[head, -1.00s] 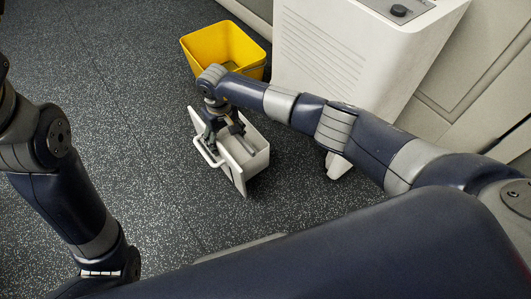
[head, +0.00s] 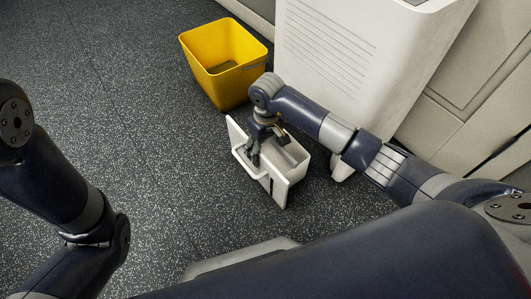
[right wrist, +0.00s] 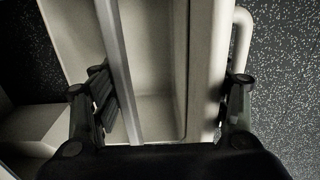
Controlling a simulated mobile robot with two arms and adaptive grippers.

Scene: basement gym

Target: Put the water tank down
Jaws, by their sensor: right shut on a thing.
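The water tank (head: 284,192) is a white open-topped box with a wide front panel and a white loop handle (head: 245,165). My right gripper (head: 254,156) is shut on the tank from above, near its front panel. In the right wrist view the tank (right wrist: 205,70) lies between the fingers of my right gripper (right wrist: 172,100), one finger on the inside and one by the handle. The tank looks roughly upright and close to the floor; I cannot tell whether it touches. My left arm shows at the left, but its gripper is out of view.
A yellow bin (head: 232,88) stands on the dark speckled floor (head: 120,130) just behind the tank. A white appliance with louvres (head: 322,75) stands behind my right arm. Pale cabinets (head: 465,90) line the right. The floor at the left is clear.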

